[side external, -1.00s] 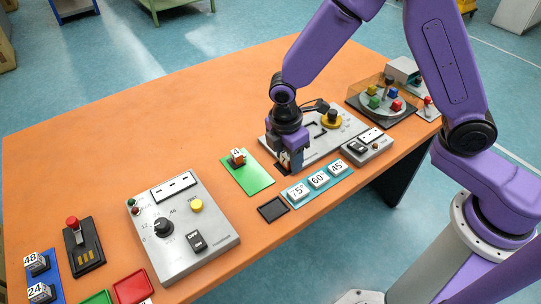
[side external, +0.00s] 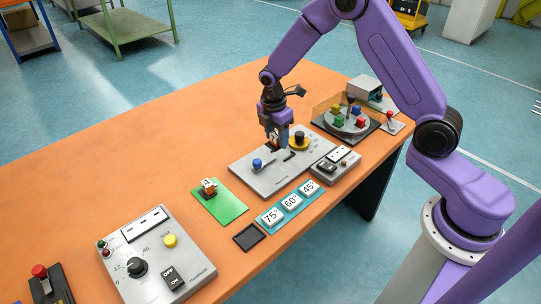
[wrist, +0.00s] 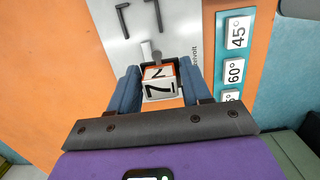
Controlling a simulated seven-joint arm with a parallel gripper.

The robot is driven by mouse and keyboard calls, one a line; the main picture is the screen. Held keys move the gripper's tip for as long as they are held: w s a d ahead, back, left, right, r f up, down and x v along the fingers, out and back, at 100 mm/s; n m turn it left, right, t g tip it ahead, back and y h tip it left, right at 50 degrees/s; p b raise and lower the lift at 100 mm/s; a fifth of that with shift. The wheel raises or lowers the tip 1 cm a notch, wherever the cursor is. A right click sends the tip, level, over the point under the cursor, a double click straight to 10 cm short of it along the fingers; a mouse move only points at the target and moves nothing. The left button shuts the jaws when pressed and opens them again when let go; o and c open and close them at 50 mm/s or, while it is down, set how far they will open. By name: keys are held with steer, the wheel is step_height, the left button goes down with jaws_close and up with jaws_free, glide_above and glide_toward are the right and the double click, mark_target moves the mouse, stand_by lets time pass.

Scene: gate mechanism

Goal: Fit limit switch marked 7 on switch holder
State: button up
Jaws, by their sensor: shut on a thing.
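My gripper (side external: 275,140) is shut on the limit switch marked 7 (wrist: 158,90), a small white, black and orange block. In the wrist view the block sits between my two blue fingers, its 7 facing the camera. A grey lever-like piece (wrist: 146,50) shows just beyond it. In the side view the switch is mostly hidden by the fingers, over the far part of the grey gate panel (side external: 250,180). I cannot tell whether it touches the panel. The switch holder is not clearly identifiable. Another switch, marked 4 (side external: 208,186), sits on a green mat (side external: 228,210).
The panel carries a blue knob (side external: 257,162) and a yellow-based black knob (side external: 299,140) close to my gripper. A small switch box (side external: 335,166) and a teal tray (side external: 311,201) of angle tiles lie nearby. A turntable (side external: 347,122) stands beyond.

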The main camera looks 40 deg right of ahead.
glide_above(285, 152)
steer(key=a, duration=0.1)
steer(key=f, duration=0.1)
steer(key=shift+s+d+f, duration=0.1)
steer(key=shift+f, duration=1.65)
steer(key=shift+d+f, duration=0.1)
steer(key=shift+f, duration=1.65)
steer(key=shift+f, duration=0.2)
steer(key=o, duration=1.1)
steer(key=shift+o, duration=0.3)
